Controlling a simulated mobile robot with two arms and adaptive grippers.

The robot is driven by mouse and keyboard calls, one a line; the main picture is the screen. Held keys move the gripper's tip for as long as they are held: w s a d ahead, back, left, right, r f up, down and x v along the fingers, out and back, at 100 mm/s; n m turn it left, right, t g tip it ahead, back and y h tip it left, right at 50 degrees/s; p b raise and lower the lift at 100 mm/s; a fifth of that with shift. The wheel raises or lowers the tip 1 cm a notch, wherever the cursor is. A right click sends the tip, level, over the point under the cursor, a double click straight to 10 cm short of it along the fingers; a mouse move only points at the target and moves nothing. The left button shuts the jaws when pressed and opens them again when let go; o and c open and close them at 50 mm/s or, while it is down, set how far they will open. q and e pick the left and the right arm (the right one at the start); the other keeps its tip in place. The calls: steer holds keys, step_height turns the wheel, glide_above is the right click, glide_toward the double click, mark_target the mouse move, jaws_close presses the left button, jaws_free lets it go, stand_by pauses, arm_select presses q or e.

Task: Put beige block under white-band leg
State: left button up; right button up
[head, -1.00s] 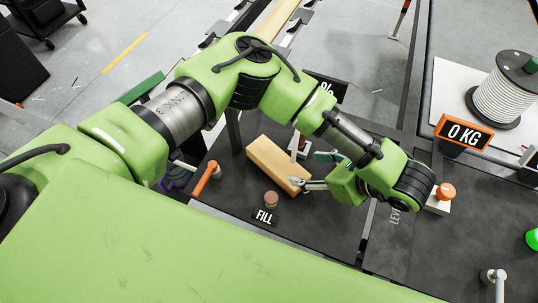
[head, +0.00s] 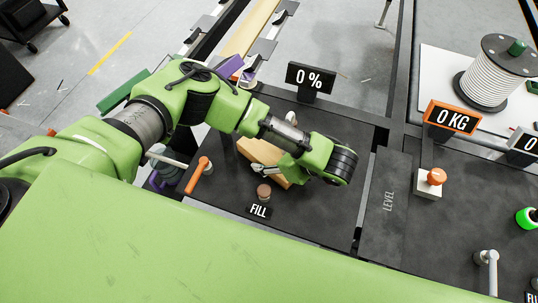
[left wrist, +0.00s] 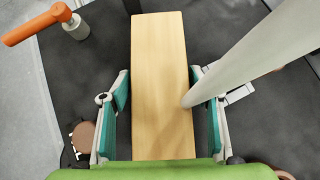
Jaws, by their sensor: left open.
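The beige block (head: 258,150) lies on the dark panel, partly hidden by my left arm and gripper in the head view. In the left wrist view the beige block (left wrist: 160,70) runs lengthwise between the fingers of my left gripper (left wrist: 165,100). The gripper is open, with one teal-padded finger on each side of the block and small gaps visible. A pale round post (left wrist: 262,58) slants in from the right, its end near the block's right edge. I cannot make out a white band on it. My right gripper is not in view.
An orange-handled lever (head: 199,177) stands left of the block. A brown knob (head: 263,192) stands near the FILL label (head: 259,211). A 0 % display (head: 310,79) stands behind. The LEVEL plate (head: 388,205) lies to the right, with an orange button (head: 436,176) beyond.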

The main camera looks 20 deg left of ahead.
arm_select(q)
steer(key=shift+w+a+f, duration=0.1)
steer(key=shift+a+f, duration=0.15)
steer(key=shift+f, duration=0.05)
steer(key=c, duration=1.1)
steer(key=shift+c, duration=0.7)
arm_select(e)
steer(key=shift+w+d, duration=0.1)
arm_select(q)
steer(key=shift+r, duration=0.1)
steer(key=shift+r, duration=0.4)
step_height(320, 180, up, 2)
steer(key=shift+r, duration=0.2)
steer(key=s+r, duration=0.1)
steer(key=r, duration=0.1)
steer(key=s+d+r+p, duration=0.1)
steer(key=r, duration=0.1)
steer(key=s+r, duration=0.2)
steer(key=shift+s+d+p, duration=0.1)
steer(key=shift+d+p, duration=0.2)
steer(key=s+d+r, duration=0.2)
steer(key=s+r, duration=0.1)
steer(key=s, duration=0.6)
steer(key=shift+s+d+r, duration=0.15)
steer(key=shift+d+r, duration=0.15)
steer(key=shift+r, duration=0.05)
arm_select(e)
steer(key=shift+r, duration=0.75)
